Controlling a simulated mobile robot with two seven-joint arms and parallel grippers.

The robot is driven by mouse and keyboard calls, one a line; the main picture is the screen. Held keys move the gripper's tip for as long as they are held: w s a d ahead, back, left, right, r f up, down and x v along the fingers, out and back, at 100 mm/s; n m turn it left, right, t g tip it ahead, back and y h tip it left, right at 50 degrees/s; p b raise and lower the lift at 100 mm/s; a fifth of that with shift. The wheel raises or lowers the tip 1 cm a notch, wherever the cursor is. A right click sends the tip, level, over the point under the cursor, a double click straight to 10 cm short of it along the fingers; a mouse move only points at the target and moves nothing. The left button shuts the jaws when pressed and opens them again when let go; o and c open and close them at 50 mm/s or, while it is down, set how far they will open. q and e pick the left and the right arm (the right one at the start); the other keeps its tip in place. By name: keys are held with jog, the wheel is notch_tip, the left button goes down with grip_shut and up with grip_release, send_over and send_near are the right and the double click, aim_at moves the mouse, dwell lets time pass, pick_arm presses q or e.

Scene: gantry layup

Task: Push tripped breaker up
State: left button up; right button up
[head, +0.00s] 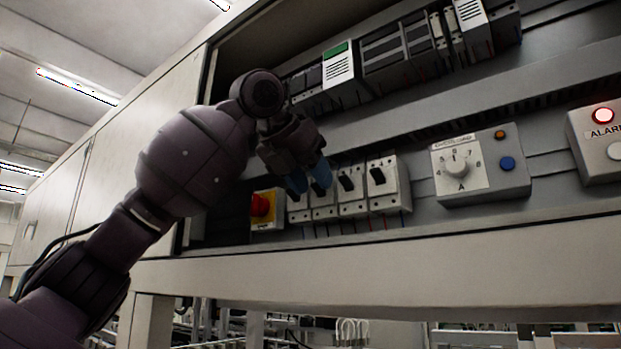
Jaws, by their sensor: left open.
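A row of several white breakers with black toggles stands in the open cabinet; the rightmost breaker (389,186) and the one to its left (352,191) show clearly. My left gripper (308,180) is open, with blue fingertips in front of the two left breakers (324,212). The fingers hide the toggles of those breakers in part, so their positions are unclear. I cannot tell whether the fingertips touch a toggle. The two right toggles are in view, but which breaker is tripped is hard to tell. My right gripper is not in view.
A red knob on a yellow plate (267,210) sits just left of the breakers. An overload dial box (480,167) and a lit red alarm box (598,140) are to the right. Modules (400,47) line the upper rail. The cabinet's lower edge (400,262) runs below.

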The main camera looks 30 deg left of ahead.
pick_arm(q)
jog(key=v, duration=1)
jog(key=shift+s+r, duration=0.2)
jog(key=shift+s, duration=0.1)
